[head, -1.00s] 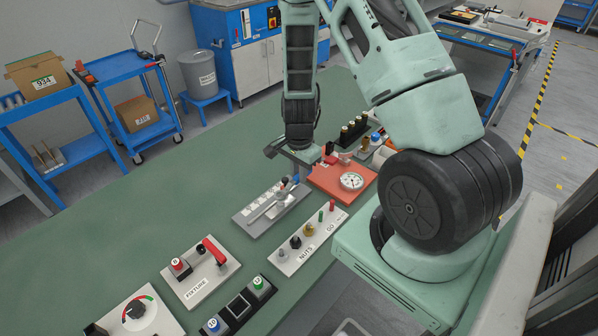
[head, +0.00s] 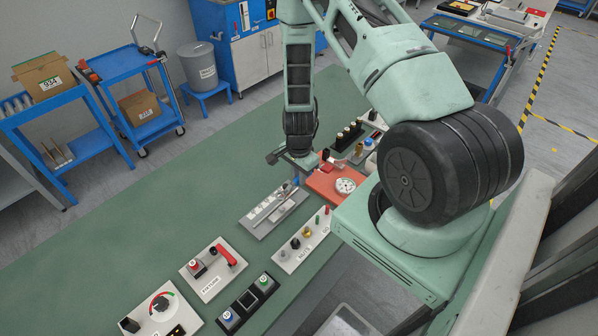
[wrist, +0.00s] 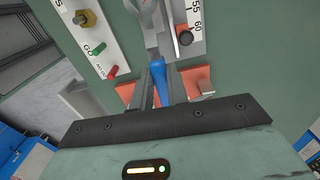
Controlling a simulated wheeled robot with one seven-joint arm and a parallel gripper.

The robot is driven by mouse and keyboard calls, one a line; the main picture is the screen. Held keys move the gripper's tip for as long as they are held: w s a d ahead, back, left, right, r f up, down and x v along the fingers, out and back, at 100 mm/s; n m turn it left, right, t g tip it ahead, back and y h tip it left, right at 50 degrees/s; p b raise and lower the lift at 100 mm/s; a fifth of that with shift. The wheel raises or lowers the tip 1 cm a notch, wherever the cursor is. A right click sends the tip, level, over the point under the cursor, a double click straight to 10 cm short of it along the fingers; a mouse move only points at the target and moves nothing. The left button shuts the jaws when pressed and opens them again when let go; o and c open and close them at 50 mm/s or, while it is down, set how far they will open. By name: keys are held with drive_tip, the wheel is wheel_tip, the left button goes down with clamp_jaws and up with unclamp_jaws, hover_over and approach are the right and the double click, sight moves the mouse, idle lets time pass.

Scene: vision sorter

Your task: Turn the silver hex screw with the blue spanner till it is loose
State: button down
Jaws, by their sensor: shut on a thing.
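My gripper (wrist: 158,88) is shut on the blue spanner, with a finger on each side of its blue handle (wrist: 161,80). The spanner's grey metal end (wrist: 150,14) runs up to the top edge of the wrist view, where its tip is cut off. In the head view my gripper (head: 297,174) points down over the right end of a grey slotted plate (head: 262,228), near the orange plate (head: 322,188). I cannot make out the silver hex screw for certain, nor whether the spanner touches it.
A white nuts board (head: 296,262) with upright pegs lies near. A gauge (head: 345,185) sits on the orange plate. The green bench (head: 150,220) is clear at left.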

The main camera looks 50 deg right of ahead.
drive_tip(key=shift+f+b, duration=1.75)
drive_tip(key=shift+f, duration=0.8)
drive_tip(key=shift+f+b, duration=0.85)
drive_tip(key=shift+b, duration=0.1)
idle(0.9)
drive_tip(key=shift+w, duration=0.1)
